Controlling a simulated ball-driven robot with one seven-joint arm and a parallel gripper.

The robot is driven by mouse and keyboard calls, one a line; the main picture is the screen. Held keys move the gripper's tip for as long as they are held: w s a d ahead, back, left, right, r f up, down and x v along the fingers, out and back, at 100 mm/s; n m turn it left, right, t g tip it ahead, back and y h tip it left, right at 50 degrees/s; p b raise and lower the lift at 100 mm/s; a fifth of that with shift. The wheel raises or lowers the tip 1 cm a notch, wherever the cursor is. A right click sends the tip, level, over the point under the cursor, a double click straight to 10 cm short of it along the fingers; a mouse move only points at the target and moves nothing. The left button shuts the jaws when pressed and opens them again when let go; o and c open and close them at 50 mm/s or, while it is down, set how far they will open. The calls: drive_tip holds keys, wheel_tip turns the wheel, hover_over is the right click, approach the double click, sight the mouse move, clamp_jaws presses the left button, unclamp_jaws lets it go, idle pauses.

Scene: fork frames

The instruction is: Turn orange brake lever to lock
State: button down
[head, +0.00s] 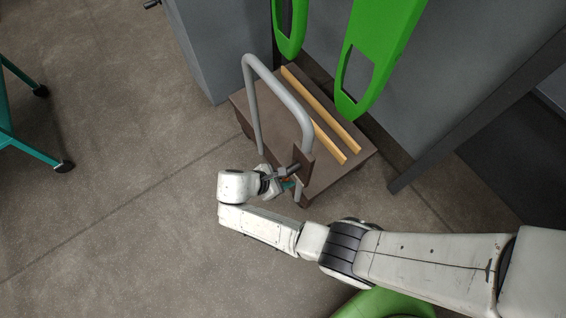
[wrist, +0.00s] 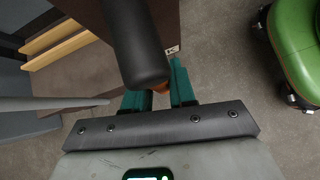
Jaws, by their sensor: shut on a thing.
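A platform cart (head: 237,100) has a brown deck and a bent grey handle frame (head: 285,95). A dark brown block (head: 303,165) sits on the handle's near right post, and a dark cylindrical grip sticks out from it. My gripper (head: 287,184) is beside the block at the cart's near end. Its teal fingers (wrist: 160,93) are shut on the orange lever, one on each side. The lever's full angle is hidden.
Two yellow wooden strips (head: 325,112) lie on the deck. Green hanging panels (head: 375,50) and grey cabinets (head: 215,45) stand close behind the cart. A teal-framed wheeled stand (head: 30,145) is at far left. The floor left of the cart is clear.

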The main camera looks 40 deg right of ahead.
drive_tip(key=shift+s, duration=0.15)
idle(0.5)
drive_tip(key=c, duration=1)
unclamp_jaws()
drive_tip(key=shift+c, duration=0.2)
drive_tip(key=shift+a, duration=0.1)
drive_tip(key=v, duration=1)
drive_tip(key=shift+w+a+r, duration=0.2)
drive_tip(key=shift+w+r, duration=0.05)
drive_tip(key=shift+a, duration=0.1)
